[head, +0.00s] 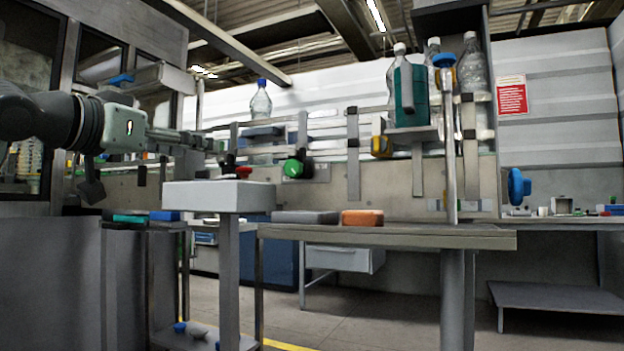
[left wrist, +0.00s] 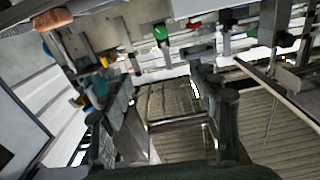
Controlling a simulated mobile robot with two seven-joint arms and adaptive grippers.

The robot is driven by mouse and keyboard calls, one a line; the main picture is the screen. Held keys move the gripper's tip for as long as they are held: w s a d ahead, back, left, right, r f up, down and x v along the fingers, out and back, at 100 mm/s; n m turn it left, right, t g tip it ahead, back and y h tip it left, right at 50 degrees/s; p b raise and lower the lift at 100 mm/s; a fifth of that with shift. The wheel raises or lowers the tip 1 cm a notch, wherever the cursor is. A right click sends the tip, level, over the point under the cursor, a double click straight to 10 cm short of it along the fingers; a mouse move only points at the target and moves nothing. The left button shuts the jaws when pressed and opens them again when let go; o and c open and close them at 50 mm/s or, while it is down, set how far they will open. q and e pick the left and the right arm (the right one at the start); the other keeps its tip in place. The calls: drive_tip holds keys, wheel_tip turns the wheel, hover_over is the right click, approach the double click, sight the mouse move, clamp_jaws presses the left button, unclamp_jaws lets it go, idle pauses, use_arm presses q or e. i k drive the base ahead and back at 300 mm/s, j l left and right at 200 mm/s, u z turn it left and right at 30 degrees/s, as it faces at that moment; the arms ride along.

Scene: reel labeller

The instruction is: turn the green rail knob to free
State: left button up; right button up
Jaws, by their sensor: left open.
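The green rail knob (head: 292,167) sits on the rail assembly near the middle of the head view. A green knob-like part (left wrist: 160,33) also shows near the top of the left wrist view. My left gripper (head: 215,144) reaches in from the left and is apart from the knob, to its left. In the left wrist view my left gripper (left wrist: 158,80) has its two dark fingers spread, with nothing between them. The knob lies beyond the fingertips there. My right gripper is in neither view.
A red button (head: 243,171) stands on a grey pedestal (head: 218,196) just left of the knob. Clear bottles (head: 261,108) stand behind the rails. An orange block (head: 362,218) and a grey block (head: 305,217) lie on the table (head: 430,236). A blue knob (head: 518,187) is farther right.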

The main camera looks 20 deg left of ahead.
sight(292, 168)
drive_tip(key=i+l, duration=0.1)
drive_tip(key=i, duration=0.75)
